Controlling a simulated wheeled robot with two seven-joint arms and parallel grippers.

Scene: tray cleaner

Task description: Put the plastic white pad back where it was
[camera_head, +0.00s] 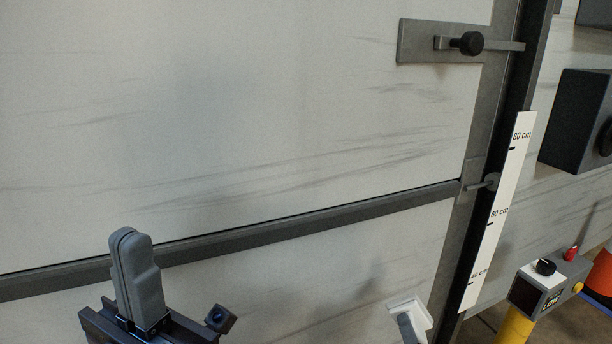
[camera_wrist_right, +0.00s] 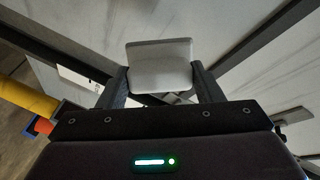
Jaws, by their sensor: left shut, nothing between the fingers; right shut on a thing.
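The white plastic pad (camera_head: 408,304) shows at the bottom of the head view, in front of the pale panel. In the right wrist view the pad (camera_wrist_right: 160,66) sits between the two fingers of my right gripper (camera_wrist_right: 160,86), which is shut on it. In the head view only a grey part of my right gripper (camera_head: 409,327) shows below the pad; the rest is cut off by the frame. My left gripper (camera_head: 137,272) is at the lower left of the head view, shut and empty, fingers pointing up.
A large pale panel (camera_head: 230,110) with a dark horizontal bar (camera_head: 300,220) fills the view. A latch (camera_head: 470,43) is at upper right. A height scale (camera_head: 497,210) runs along the dark post. A grey control box (camera_head: 550,282) on a yellow post stands at lower right.

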